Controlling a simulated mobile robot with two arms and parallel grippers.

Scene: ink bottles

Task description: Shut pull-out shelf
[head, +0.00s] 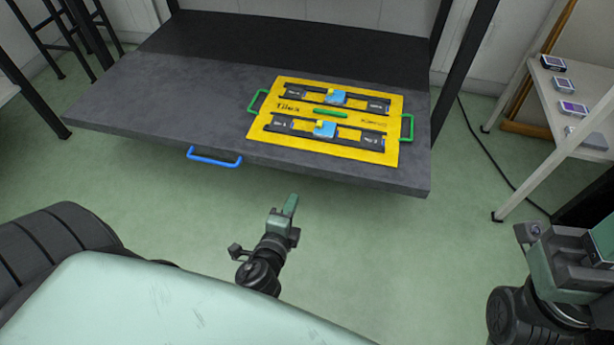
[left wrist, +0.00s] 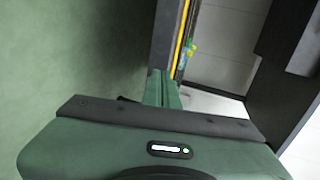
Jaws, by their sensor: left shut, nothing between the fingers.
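The pull-out shelf (head: 150,100) is a dark grey board standing out from the dark frame behind it. A blue handle (head: 214,161) is on its front edge. My left gripper (head: 290,204) is shut and empty, in front of the shelf's front edge and to the right of the blue handle, apart from it in the head view. In the left wrist view the closed fingers (left wrist: 161,88) point toward the shelf's edge (left wrist: 166,40); I cannot tell whether they touch it. My right gripper (head: 575,262) is partly in view at the lower right, its fingers unclear.
A yellow tray (head: 265,138) with green handles and blue pieces lies on the shelf's right half. A light side table (head: 548,107) with several small devices stands at the right. Dark stools (head: 62,35) stand at the back left. Green floor is clear before the shelf.

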